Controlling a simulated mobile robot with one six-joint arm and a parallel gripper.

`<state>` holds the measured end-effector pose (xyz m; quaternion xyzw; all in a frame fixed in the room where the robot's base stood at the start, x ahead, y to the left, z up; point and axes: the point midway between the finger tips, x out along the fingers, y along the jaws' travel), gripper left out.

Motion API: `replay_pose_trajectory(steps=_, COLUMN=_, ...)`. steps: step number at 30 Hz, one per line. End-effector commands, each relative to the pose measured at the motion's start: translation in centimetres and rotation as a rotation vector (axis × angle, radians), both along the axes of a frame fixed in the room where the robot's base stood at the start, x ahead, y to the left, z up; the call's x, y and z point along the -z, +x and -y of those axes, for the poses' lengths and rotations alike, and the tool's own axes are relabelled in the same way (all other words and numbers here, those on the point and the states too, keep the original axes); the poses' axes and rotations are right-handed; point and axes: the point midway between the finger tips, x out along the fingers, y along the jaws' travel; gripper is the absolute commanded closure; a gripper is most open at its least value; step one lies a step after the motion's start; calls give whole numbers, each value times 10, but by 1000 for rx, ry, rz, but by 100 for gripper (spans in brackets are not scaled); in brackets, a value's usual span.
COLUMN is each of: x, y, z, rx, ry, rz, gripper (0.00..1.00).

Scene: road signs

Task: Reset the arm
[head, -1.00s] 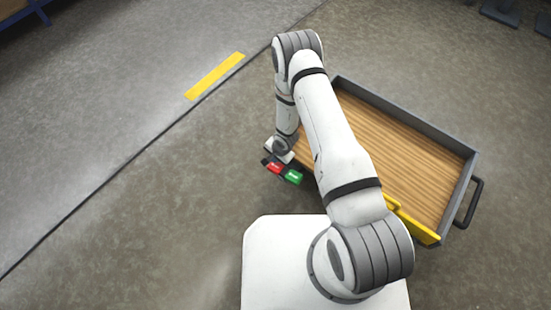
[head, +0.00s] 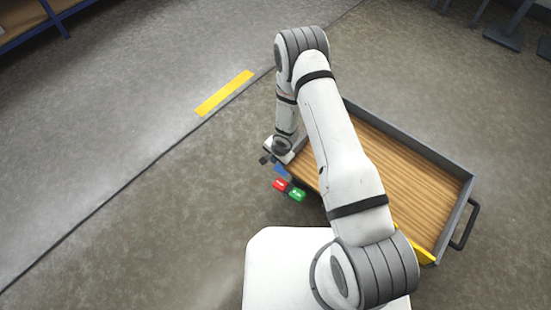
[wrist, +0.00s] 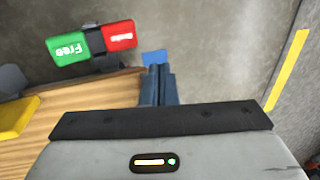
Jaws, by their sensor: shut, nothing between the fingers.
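My gripper (wrist: 157,85) is shut and empty. Its dark blue fingers lie together at the centre of the wrist view. In the head view my white arm bends over the cart and its wrist end hangs at the cart's left edge. A green panel marked "Free" (wrist: 66,47) and a red panel (wrist: 119,35) lie just past the fingers, to their left in the wrist view. The green panel (head: 297,195) and red panel (head: 280,184) show below my wrist in the head view. A small blue patch (wrist: 154,57) shows at the fingertips; whether they touch it is unclear.
A cart with a wooden bed (head: 400,180), grey rim and dark handle (head: 466,226) stands right of and under my arm. A yellow piece (wrist: 14,117) sits at its near side. A yellow floor stripe (head: 224,93) lies left. Open floor lies left; shelving (head: 40,22) stands far left.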

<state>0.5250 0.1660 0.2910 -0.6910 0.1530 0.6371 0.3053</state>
Motion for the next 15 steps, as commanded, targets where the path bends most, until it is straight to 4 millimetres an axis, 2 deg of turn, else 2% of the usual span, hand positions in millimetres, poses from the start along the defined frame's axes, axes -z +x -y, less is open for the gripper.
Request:
replay_pose_trajectory(steps=10, x=-4, y=2, z=1, rx=0, ry=-2, rz=4, gripper=100)
replay_pose_trajectory(steps=13, x=-27, y=11, z=6, rx=-8, ry=-17, rz=23, gripper=100)
replay_pose_trajectory(steps=15, x=-55, y=21, z=12, rx=-21, ry=-39, rz=45, gripper=100)
